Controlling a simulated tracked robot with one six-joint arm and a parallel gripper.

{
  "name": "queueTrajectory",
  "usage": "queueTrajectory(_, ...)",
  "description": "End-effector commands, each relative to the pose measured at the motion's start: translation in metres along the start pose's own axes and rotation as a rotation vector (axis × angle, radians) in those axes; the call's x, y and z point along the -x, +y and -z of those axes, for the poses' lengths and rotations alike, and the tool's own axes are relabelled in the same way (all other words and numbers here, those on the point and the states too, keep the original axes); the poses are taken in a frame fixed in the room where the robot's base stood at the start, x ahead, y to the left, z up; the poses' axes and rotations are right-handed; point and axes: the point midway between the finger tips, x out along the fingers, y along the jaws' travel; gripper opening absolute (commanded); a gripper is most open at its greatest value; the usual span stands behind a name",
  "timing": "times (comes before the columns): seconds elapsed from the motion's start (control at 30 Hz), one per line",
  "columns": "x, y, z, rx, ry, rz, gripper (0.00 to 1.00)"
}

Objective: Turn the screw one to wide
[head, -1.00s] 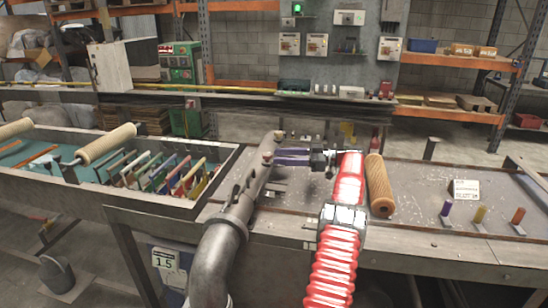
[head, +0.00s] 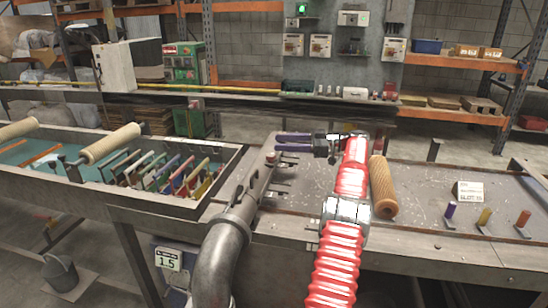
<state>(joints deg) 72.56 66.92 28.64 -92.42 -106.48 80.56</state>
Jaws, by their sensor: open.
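My gripper (head: 278,142) is at the end of the red ribbed arm, over the back part of the grey bench. Its two purple fingers point left, are spread apart and hold nothing. A small brownish knob (head: 270,157) sits at the upper end of a grey bent pipe (head: 236,212), just below and left of the fingertips in the picture. I cannot tell whether they touch. A few small dark pins (head: 281,183) stick out to the right of the pipe. I cannot make out which part is screw one, or any "wide" marking.
A tan mesh roll (head: 381,186) lies on the bench right of my arm. Purple, yellow and orange pegs (head: 484,217) stand farther right, before a small white sign (head: 469,191). A trough (head: 225,180) with several coloured plates lies left. The bench between roll and pegs is clear.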

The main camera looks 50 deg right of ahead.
Motion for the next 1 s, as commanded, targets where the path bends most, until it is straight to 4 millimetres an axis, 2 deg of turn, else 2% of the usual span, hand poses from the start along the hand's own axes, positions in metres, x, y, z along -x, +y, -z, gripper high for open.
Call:
queueTrajectory(0.03,-0.006,-0.003,0.014,0.001,0.008,0.005,0.46)
queueTrajectory(0.2,-0.025,-0.008,0.054,-0.012,0.064,-0.011,0.46)
queueTrajectory(0.5,-0.052,-0.011,0.104,-0.013,0.194,-0.125,0.46)
queueTrajectory(0.8,-0.067,-0.014,0.124,-0.012,0.291,-0.306,0.46)
queueTrajectory(1.0,-0.068,-0.019,0.118,-0.024,0.321,-0.457,0.46)
